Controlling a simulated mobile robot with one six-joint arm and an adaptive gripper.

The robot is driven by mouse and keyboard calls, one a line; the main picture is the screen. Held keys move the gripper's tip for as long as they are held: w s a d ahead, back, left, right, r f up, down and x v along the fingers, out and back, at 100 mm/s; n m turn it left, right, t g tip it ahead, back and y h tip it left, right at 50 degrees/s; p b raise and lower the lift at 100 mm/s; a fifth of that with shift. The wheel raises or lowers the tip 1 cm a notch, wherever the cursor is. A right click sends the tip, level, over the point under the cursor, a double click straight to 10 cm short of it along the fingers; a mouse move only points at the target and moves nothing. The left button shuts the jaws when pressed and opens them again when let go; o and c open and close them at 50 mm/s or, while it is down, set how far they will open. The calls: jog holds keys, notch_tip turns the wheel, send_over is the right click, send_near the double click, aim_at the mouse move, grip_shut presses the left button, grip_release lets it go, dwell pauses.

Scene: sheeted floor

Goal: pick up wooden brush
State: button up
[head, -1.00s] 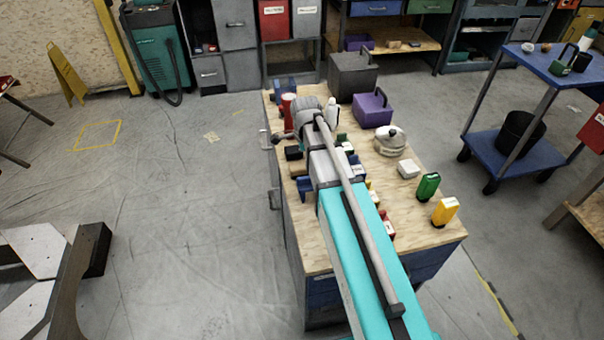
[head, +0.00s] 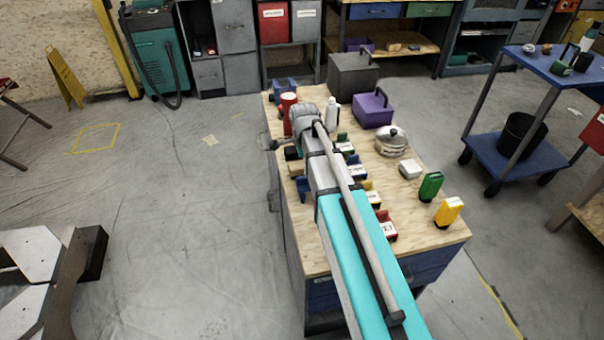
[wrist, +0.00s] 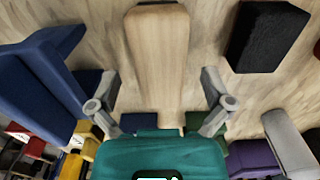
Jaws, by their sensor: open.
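The wooden brush (wrist: 157,55) shows in the wrist view as a plain, pale wooden block at the top centre, lying on the wooden bench top. Its bristles cannot be made out. In the head view it is a small tan piece (head: 295,168) at the bench's left edge, partly hidden by my arm. My gripper (wrist: 160,104) is open, with one finger low on each side of the brush's line in the wrist view. Nothing is held between the fingers. In the head view the gripper is small and mostly hidden at the bench's left edge.
A black block (wrist: 267,36) lies right of the brush and a blue holder (wrist: 45,80) stands close on its left. The bench top (head: 415,210) also bears a purple box (head: 373,111), a pot (head: 391,142), and green and yellow bottles. Open floor lies left of the bench.

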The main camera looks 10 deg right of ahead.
jog(key=shift+f+b, duration=0.95)
jog(key=shift+f, duration=0.35)
jog(key=c, duration=1.3)
